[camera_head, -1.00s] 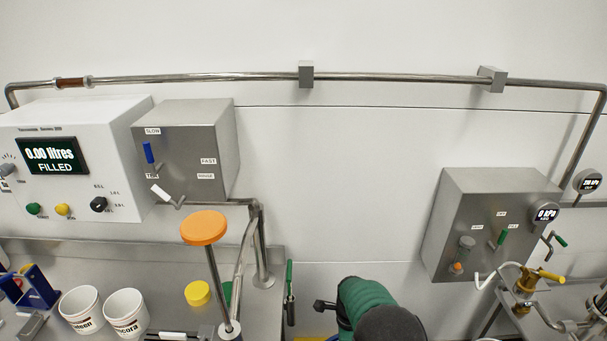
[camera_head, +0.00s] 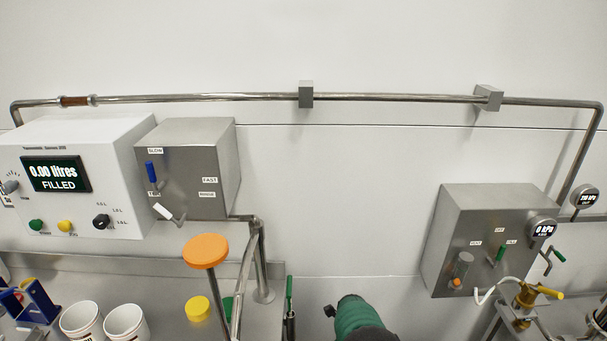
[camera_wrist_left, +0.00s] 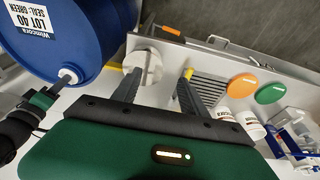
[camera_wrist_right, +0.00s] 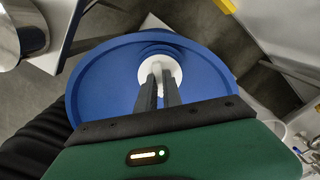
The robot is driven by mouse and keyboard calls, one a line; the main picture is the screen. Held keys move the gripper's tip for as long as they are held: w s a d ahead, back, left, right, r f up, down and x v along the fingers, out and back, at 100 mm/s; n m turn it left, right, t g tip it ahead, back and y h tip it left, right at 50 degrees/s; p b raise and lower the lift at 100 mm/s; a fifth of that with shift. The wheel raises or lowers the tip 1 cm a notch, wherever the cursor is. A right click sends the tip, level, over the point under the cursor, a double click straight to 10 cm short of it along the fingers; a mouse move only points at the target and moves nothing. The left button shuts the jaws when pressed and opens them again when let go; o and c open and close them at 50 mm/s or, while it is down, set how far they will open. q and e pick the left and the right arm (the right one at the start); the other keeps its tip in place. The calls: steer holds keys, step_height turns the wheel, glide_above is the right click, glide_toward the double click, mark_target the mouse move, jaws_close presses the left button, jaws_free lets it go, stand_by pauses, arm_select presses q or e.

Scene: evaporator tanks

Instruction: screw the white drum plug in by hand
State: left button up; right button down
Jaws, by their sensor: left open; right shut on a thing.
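The white drum plug (camera_wrist_right: 172,70) is at the recessed end of the blue drum (camera_wrist_right: 100,85) in the right wrist view. My right gripper (camera_wrist_right: 158,75) is shut on it, with both fingers close together. How deep the plug sits in its hole is hidden. The left wrist view also shows the labelled blue drum (camera_wrist_left: 85,25) and the white plug (camera_wrist_left: 69,77), with my right gripper (camera_wrist_left: 45,97) at it. My left gripper (camera_wrist_left: 160,80) is open, its fingers apart with nothing held between them. Neither gripper's fingers show in the head view.
In the left wrist view a white round fitting (camera_wrist_left: 148,62) shows beyond my left fingers, with an orange disc (camera_wrist_left: 242,85) and a green disc (camera_wrist_left: 270,93) to the right. In the head view, white tubs (camera_head: 126,322) and a yellow lid (camera_head: 198,308) stand on the left bench.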

steer(key=shift+r+m+p, duration=0.15)
steer(key=shift+m+p, duration=0.15)
steer(key=shift+m, duration=0.5)
steer(key=shift+w+m, duration=0.1)
steer(key=shift+m, duration=0.5)
steer(key=shift+m, duration=0.8)
steer(key=shift+m+p, duration=0.4)
steer(key=shift+m, duration=0.7)
